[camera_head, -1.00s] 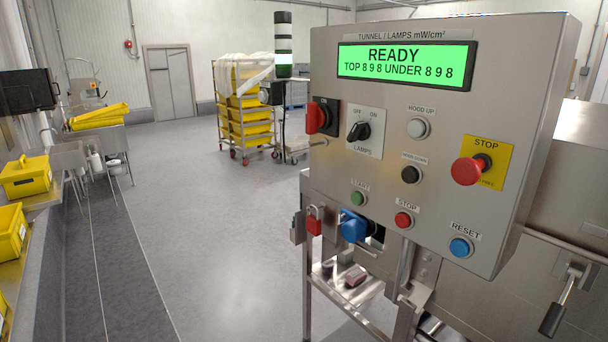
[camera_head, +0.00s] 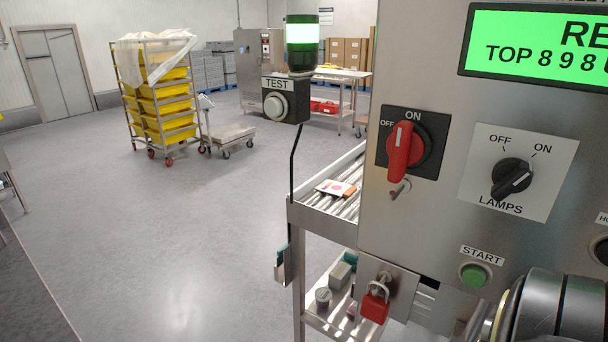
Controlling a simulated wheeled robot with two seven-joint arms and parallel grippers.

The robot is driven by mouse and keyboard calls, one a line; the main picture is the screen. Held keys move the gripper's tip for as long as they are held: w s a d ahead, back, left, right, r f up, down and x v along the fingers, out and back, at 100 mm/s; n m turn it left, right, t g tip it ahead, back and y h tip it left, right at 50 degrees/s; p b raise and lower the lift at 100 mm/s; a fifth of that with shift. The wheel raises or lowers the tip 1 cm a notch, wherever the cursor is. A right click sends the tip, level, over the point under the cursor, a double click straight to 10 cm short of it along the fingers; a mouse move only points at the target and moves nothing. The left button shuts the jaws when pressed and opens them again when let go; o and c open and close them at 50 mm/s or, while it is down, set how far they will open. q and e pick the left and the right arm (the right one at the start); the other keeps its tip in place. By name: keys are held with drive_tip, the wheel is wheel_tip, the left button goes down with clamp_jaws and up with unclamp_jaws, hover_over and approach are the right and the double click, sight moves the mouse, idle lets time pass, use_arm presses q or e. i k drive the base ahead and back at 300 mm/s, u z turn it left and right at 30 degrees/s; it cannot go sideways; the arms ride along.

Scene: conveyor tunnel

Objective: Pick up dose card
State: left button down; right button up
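A small white card with a red round spot (camera_head: 334,187), which looks like the dose card, lies on the rollers of a conveyor (camera_head: 345,210) beyond the left edge of the control panel. A small orange-brown piece is at its right side. Neither gripper shows. A dark rounded arm link of mine enters at the bottom right, in front of the panel; its gripper is out of the picture, so I cannot tell its state.
The steel control panel (camera_head: 440,210) fills the right side, with a red switch (camera_head: 403,150) and padlock (camera_head: 375,302). A TEST box (camera_head: 283,104) on a lamp post stands left of the conveyor. A trolley of yellow crates (camera_head: 160,100) stands farther back.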

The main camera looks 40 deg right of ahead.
sight(332, 187)
drive_tip(key=i, duration=5)
drive_tip(key=z, duration=4.5)
drive_tip(key=i, duration=1.65)
drive_tip(key=z, duration=0.05)
